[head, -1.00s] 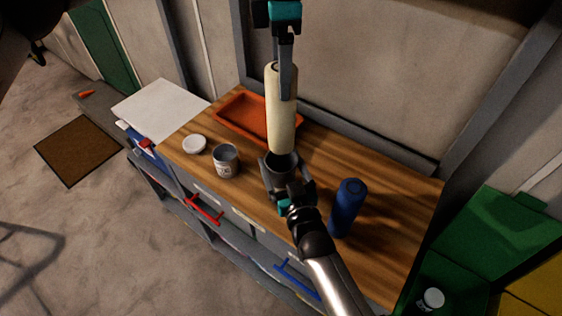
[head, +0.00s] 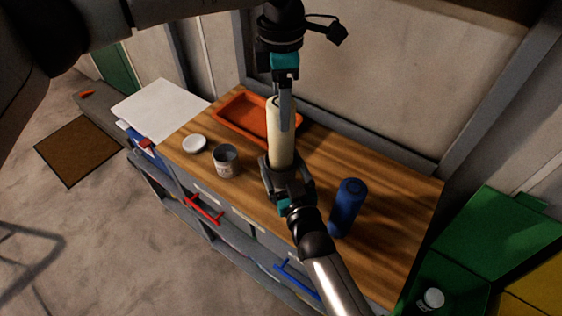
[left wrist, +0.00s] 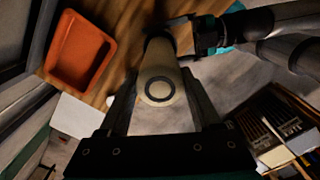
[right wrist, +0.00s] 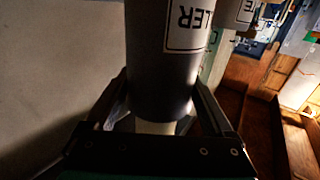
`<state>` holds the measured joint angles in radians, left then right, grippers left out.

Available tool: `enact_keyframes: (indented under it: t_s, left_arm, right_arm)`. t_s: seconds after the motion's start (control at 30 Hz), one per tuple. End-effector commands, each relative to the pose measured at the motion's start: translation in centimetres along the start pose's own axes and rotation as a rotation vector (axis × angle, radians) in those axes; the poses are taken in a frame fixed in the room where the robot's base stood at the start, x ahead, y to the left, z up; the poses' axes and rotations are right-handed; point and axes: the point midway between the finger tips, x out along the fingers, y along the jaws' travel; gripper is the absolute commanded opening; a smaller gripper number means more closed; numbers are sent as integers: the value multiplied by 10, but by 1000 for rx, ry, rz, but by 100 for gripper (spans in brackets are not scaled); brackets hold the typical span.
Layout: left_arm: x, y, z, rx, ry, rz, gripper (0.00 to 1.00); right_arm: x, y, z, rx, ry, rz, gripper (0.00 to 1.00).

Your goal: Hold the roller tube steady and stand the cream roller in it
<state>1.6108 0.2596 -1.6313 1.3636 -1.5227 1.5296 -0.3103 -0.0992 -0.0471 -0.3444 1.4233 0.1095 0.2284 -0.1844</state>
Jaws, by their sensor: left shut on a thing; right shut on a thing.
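The cream roller (head: 274,140) stands upright over the bench in the head view, its lower end inside or behind the rim of the dark roller tube (head: 266,164). My left gripper (head: 284,122) comes from above and is shut on its upper part. In the left wrist view the roller (left wrist: 157,87) shows its ringed top end between the fingers. My right gripper (head: 287,184) is shut on the tube from the front. The right wrist view shows the grey tube (right wrist: 160,60) with a partly visible "LLER" label. I cannot tell how deep the roller sits.
On the wooden bench are an orange tray (head: 225,107) behind, a labelled grey can (head: 227,168) and a white lid (head: 194,144) to the left, and a blue bottle (head: 346,205) close to the right. Green bins (head: 510,235) stand at the right.

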Motion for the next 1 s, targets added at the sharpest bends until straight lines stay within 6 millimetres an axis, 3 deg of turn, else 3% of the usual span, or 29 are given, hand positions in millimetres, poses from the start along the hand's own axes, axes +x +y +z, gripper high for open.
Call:
enact_keyframes:
  t_s: [0.47, 0.5, 0.77, 1.0]
  left_arm:
    - [11, 0, 0, 1, 0, 1, 0]
    - [11, 0, 0, 1, 0, 1, 70]
    - [10, 0, 0, 1, 0, 1, 99]
    - [10, 0, 0, 1, 1, 0, 100]
  right_arm:
    - [0, 0, 0, 0, 0, 0, 33]
    - [0, 0, 0, 0, 0, 0, 33]
    - [0, 0, 0, 0, 0, 0, 33]
    - [0, 0, 0, 0, 0, 0, 33]
